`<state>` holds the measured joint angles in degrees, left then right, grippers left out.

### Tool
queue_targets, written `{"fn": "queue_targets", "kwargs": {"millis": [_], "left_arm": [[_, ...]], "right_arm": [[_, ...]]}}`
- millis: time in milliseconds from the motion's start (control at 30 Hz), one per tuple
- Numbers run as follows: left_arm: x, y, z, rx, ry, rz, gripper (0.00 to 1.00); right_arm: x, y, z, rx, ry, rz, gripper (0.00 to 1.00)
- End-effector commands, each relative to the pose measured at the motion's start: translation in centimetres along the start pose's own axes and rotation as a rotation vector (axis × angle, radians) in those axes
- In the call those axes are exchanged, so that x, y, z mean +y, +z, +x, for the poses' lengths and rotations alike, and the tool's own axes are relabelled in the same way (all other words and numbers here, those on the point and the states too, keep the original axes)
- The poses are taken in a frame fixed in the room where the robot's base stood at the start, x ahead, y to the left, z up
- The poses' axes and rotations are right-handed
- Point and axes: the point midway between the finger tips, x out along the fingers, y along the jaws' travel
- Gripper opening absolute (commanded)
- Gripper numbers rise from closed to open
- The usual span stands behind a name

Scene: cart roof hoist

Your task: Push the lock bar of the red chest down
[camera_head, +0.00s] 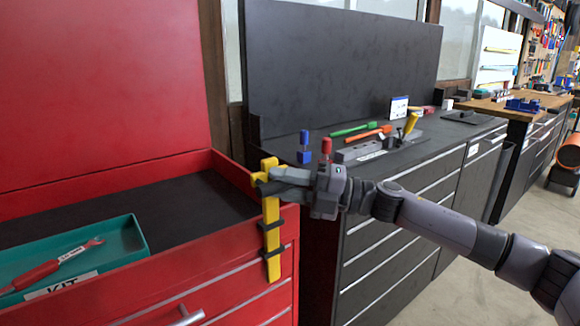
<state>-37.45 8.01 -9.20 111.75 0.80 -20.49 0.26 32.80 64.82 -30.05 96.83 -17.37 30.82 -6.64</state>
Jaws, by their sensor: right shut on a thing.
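The red chest (215,255) stands at the left with its red back panel upright behind a dark top. The yellow lock bar (272,242) stands upright at the chest's front right corner, passing through dark brackets on the front face. My right gripper (268,182) comes in from the right and is shut on the upper part of the lock bar. Its fingers hide part of the bar there. My left gripper is not in view.
A teal tray (130,236) with a red-handled tool (42,273) lies on the chest top. A dark cabinet (400,200) with several tools stands right of the chest. Open floor (500,270) lies at the right.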

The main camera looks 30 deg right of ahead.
Motion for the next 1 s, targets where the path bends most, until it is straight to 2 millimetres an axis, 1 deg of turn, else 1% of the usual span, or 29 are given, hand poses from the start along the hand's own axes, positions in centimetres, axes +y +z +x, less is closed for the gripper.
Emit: {"fn": "queue_targets", "kwargs": {"millis": [33,100,200,300,400,500,633,767,1000], "left_arm": [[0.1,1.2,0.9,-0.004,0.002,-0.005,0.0],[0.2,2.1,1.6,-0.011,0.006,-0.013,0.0],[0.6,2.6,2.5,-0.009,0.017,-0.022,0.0],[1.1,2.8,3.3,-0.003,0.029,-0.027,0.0],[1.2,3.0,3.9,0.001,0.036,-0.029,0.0],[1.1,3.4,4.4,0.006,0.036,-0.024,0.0],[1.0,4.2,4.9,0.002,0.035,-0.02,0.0],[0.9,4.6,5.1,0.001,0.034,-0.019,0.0],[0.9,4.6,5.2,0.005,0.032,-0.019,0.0]], "right_arm": [[-2.2,-0.4,-0.2,0.006,-0.002,0.005,0.0],[-4.1,-0.7,-0.5,0.006,-0.002,0.004,0.0],[-6.7,-1.0,-0.9,0.006,-0.003,0.004,0.0],[-8.9,-1.4,-1.2,0.006,-0.002,0.003,0.0],[-10.7,-1.6,-1.4,0.007,0.0,0.002,0.0],[-12.1,-1.8,-1.6,0.006,0.0,0.002,0.0],[-13.3,-1.9,-1.8,0.005,0.0,0.0,0.0],[-13.9,-2.0,-1.9,0.004,0.001,-0.001,0.0],[-14.2,-2.0,-1.9,0.004,-0.002,0.0,0.0]]}}
